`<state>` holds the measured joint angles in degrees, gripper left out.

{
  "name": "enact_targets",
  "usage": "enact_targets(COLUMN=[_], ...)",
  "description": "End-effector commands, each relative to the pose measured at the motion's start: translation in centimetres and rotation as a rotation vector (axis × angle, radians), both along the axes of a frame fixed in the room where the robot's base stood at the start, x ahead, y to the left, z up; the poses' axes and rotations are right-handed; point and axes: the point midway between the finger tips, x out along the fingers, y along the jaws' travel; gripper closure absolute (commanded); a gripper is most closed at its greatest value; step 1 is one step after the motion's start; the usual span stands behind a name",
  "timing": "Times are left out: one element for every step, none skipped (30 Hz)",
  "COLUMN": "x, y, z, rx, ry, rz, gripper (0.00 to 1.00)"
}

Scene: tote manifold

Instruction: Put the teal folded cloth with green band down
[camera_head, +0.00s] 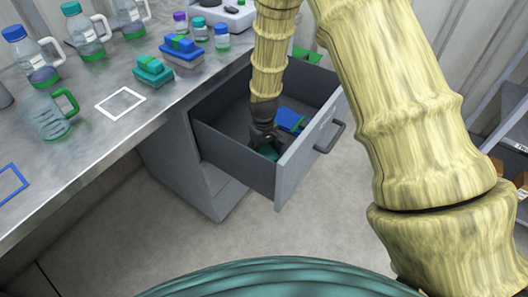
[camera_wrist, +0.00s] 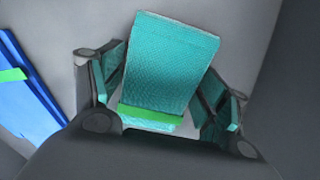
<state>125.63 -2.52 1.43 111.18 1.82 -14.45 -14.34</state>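The teal folded cloth with green band (camera_wrist: 173,65) is between the two fingers of my gripper (camera_wrist: 160,113) in the wrist view. The fingers meet its sides near the green band, and it reaches out past them. In the head view my gripper (camera_head: 263,138) points down inside the open grey drawer (camera_head: 240,160), with a bit of the teal cloth (camera_head: 268,151) showing below it. Whether the cloth touches the drawer floor is hard to tell.
A blue folded cloth (camera_head: 290,119) with a green band lies in the drawer; it also shows in the wrist view (camera_wrist: 28,92). The drawer walls stand close around my gripper. The counter (camera_head: 100,135) at left holds bottles, a jug (camera_head: 50,117) and two more folded cloths (camera_head: 152,70).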

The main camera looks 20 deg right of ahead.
Motion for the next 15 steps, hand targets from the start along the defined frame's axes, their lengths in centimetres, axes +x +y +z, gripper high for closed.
enact_targets(x=[0.0,0.0,0.0,0.0,0.0,0.0,0.0,0.0,0.0,0.0,0.0,0.0,0.1,0.1,0.1], y=[0.0,0.0,0.0,0.0,0.0,0.0,0.0,0.0,0.0,0.0,0.0,0.0,0.0,0.0,0.0], z=[0.0,0.0,0.0,0.0,0.0,0.0,0.0,0.0,0.0,0.1,0.1,0.3,0.5,0.8,1.2], rx=[0.0,0.0,0.0,0.0,0.0,0.0,0.0,0.0,0.0,0.0,0.0,0.0,0.0,0.001,0.001], ry=[0.0,0.0,0.0,0.0,0.0,0.0,0.0,0.0,0.0,0.0,-0.001,-0.001,-0.001,-0.002,-0.002], rz=[0.0,0.0,0.0,0.0,0.0,0.0,0.0,0.0,0.0,0.0,0.0,0.0,0.0,0.0,0.0], gripper=[0.17,0.17,0.17,0.17,0.17,0.17,0.17,0.17,0.17,0.17,0.17,0.17,0.17,0.17,0.17])
